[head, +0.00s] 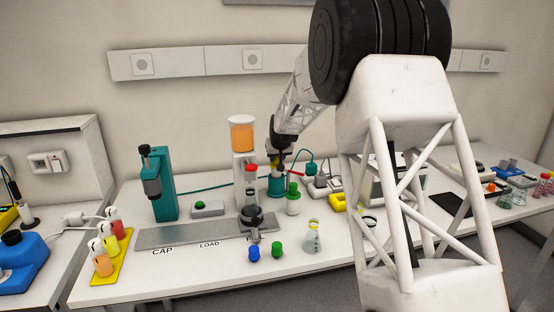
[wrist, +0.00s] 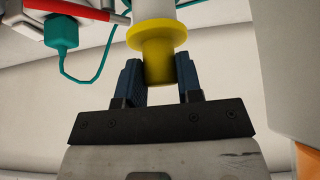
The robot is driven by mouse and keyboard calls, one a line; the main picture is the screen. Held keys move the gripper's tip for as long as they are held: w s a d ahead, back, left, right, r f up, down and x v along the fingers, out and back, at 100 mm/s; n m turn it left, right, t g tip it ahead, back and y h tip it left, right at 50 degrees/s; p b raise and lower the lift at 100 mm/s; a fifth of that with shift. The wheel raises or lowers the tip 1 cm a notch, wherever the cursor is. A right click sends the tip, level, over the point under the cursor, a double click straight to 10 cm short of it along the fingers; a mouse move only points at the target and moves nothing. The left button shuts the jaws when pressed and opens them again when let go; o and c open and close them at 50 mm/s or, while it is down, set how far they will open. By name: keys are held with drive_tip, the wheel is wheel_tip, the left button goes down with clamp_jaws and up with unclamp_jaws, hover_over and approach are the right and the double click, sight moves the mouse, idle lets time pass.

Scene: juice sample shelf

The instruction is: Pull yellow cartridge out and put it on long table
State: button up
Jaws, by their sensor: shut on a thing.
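The yellow cartridge (wrist: 158,38) shows in the wrist view as a yellow flanged piece with a white cylindrical part beyond it. My gripper (wrist: 158,78) has its two blue fingers on either side of the yellow end and is shut on it. In the head view my gripper (head: 281,150) is above a teal cylindrical holder (head: 277,186), with a small bit of yellow just below the fingers. Whether the cartridge is still inside the holder cannot be told. The long table (head: 190,267) is white and runs along the wall.
An orange-filled dispenser (head: 242,137) stands close left of my gripper. A green-capped bottle (head: 293,200) is close in front. A flask (head: 312,238) and blue and green caps stand near the front edge. Bare tabletop lies at front left. A teal plug (wrist: 62,42) and cable show in the wrist view.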

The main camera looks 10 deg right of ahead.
drive_tip(key=shift+r, duration=2.25)
drive_tip(key=shift+s, duration=0.1)
drive_tip(key=shift+s+d+r, duration=0.35)
drive_tip(key=shift+s+r, duration=0.05)
drive_tip(key=shift+s, duration=0.3)
drive_tip(key=s+d+r, duration=0.2)
drive_tip(key=s, duration=0.4)
drive_tip(key=s+d+r, duration=0.1)
drive_tip(key=s+d, duration=0.1)
drive_tip(key=s, duration=0.4)
drive_tip(key=s+a+f, duration=0.2)
drive_tip(key=s+f, duration=0.1)
drive_tip(key=s, duration=0.8)
drive_tip(key=shift+s+f, duration=0.2)
drive_tip(key=shift+s, duration=0.05)
drive_tip(key=shift+a, duration=0.1)
wheel_tip(320, 180, down, 6)
drive_tip(key=shift+f, duration=0.2)
